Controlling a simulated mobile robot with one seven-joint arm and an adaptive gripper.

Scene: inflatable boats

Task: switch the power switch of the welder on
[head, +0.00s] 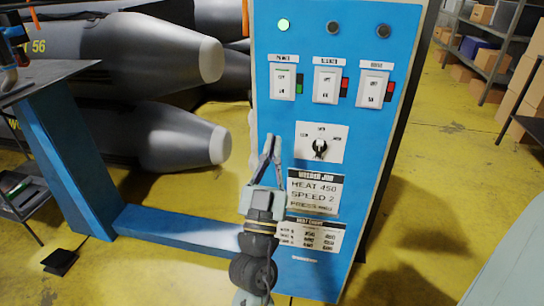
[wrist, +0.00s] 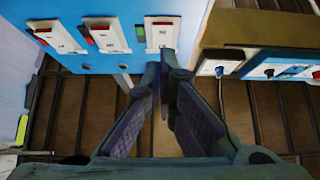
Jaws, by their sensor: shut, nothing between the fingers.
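The welder is a tall blue panel (head: 300,120) in the head view. Its left rocker switch (head: 283,83), apparently labelled power, has a green marker at its side, and the round lamp (head: 284,25) above it glows green. My gripper (head: 272,142) is below this switch, in front of the panel's left edge, pointing up. Its fingers are together and hold nothing. In the wrist view, the fingertips (wrist: 167,58) come together just below the rightmost white rocker switch (wrist: 162,33), with a small gap visible in the picture. Whether they touch the panel cannot be told.
Two more switches (head: 326,85) (head: 373,88) show red markers under dark lamps. A selector knob (head: 319,149) and a settings label (head: 314,193) sit lower. Grey inflatable tubes (head: 120,50) and a blue-legged table (head: 60,140) stand left; shelves with boxes are right.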

